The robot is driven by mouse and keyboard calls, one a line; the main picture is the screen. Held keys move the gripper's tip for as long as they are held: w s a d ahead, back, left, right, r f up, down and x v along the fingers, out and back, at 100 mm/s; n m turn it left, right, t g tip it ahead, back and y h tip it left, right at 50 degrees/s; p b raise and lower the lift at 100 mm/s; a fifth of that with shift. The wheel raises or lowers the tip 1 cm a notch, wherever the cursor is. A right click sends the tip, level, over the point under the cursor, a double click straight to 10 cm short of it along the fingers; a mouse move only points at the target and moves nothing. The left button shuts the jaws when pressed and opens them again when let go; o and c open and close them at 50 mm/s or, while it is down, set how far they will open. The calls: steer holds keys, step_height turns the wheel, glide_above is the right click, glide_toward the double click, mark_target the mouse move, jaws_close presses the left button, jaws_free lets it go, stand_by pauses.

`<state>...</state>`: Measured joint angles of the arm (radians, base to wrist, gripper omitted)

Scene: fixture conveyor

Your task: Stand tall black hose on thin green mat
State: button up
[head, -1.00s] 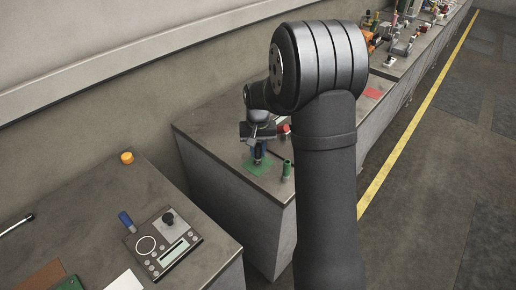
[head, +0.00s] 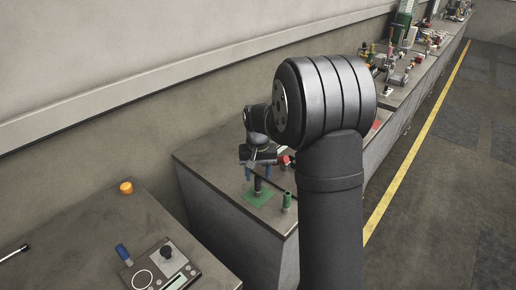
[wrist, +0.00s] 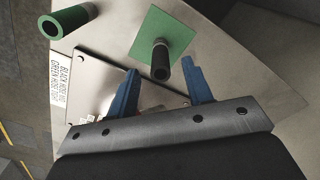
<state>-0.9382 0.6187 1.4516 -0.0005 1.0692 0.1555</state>
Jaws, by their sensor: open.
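The black hose (head: 258,184) stands upright on the thin green mat (head: 262,201) on the middle bench. In the wrist view the hose (wrist: 160,66) rises from near the middle of the mat (wrist: 173,30). My gripper (head: 258,175) is above the mat. In the wrist view my gripper (wrist: 160,66) is open, its blue fingers apart on either side of the hose's line and clear of it. Nothing is held.
A green hose (head: 287,201) stands at the bench's front edge, close to the mat. A labelled metal plate (wrist: 98,80) lies beside the mat. An orange cylinder (head: 126,188), a blue cylinder (head: 123,253) and a control box (head: 160,272) are on the left bench.

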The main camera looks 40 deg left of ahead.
step_height(320, 180, up, 13)
steer(key=shift+f, duration=0.15)
steer(key=shift+o, duration=0.8)
steer(key=shift+r, duration=0.3)
steer(key=o, duration=0.4)
steer(key=shift+r, duration=0.15)
steer(key=o, duration=0.6)
steer(key=shift+m, duration=1.2)
step_height(320, 180, down, 10)
steer(key=m, duration=2.4)
steer(key=shift+w+m, duration=0.1)
steer(key=shift+m, duration=0.2)
